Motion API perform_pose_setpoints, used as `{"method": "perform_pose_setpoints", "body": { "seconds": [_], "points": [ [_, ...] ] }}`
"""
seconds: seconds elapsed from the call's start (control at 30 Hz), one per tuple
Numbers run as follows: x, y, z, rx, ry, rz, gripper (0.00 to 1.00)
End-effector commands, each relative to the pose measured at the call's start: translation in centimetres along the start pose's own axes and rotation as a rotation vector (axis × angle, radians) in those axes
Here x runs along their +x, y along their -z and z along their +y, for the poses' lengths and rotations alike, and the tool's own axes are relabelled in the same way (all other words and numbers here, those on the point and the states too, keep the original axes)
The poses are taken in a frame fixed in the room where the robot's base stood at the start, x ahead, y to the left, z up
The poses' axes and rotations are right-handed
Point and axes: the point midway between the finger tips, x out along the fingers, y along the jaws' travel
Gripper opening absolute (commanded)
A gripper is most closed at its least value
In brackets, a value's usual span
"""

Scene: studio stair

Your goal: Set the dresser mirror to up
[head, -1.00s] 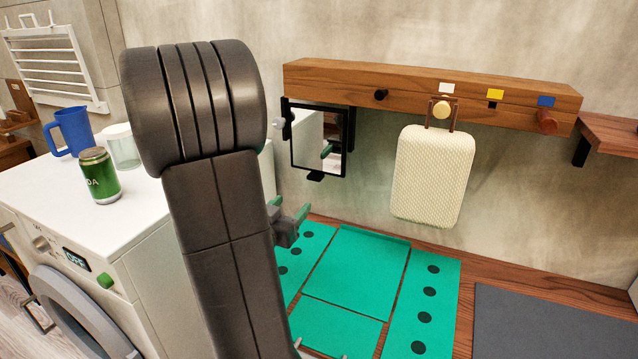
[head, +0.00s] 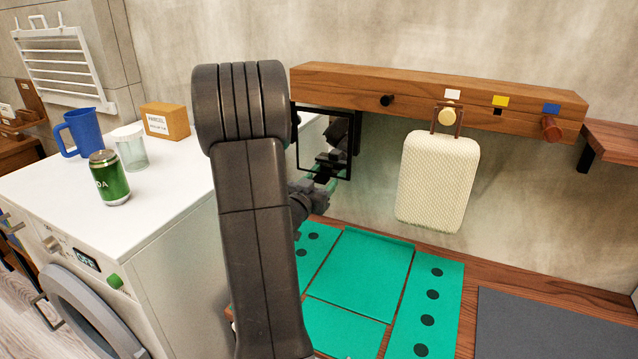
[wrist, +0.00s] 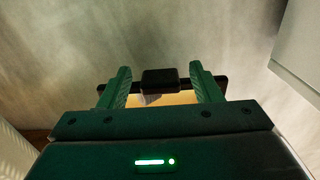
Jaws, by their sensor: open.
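The dresser mirror (head: 322,137) is a black-framed square on the back wall, under the left end of the wooden rail. Its glass shows a dark reflection of my arm. My gripper (head: 328,184) is at the mirror's lower edge in the head view, partly hidden behind my own arm. In the wrist view my gripper (wrist: 161,88) is open, with one green finger on each side of a black tab (wrist: 160,78) on the mirror's edge. Whether the fingers touch the tab or frame is not clear. The mirror's left side is partly hidden by my arm.
A cream bag (head: 438,180) hangs from a rail (head: 430,98) knob, right of the mirror. A white washer (head: 160,190) with a can (head: 110,178), blue jug (head: 80,132), glass jar (head: 130,147) and box (head: 166,121) stands left. A green mat (head: 365,270) lies below.

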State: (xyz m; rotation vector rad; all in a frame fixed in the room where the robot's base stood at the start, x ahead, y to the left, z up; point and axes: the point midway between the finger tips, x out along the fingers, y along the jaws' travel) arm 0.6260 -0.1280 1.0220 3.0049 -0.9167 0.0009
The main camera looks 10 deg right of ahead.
Motion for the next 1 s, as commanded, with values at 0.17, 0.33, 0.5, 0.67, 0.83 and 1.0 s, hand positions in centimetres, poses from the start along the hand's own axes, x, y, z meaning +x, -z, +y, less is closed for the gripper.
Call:
{"method": "perform_pose_setpoints", "body": {
  "seconds": [0.17,0.33,0.5,0.67,0.83,1.0],
  "points": [
    [0.0,0.0,0.0,0.000,0.000,0.000,0.58],
    [0.0,0.0,0.0,0.000,0.000,0.000,0.27],
    [0.0,0.0,0.0,0.000,0.000,-0.001,0.00],
    [0.1,-0.3,0.0,0.000,0.000,0.009,0.00],
    [0.6,-0.9,0.0,0.000,0.000,0.055,0.00],
    [1.2,-0.9,0.0,0.000,0.000,0.113,0.00]
  ]
}}
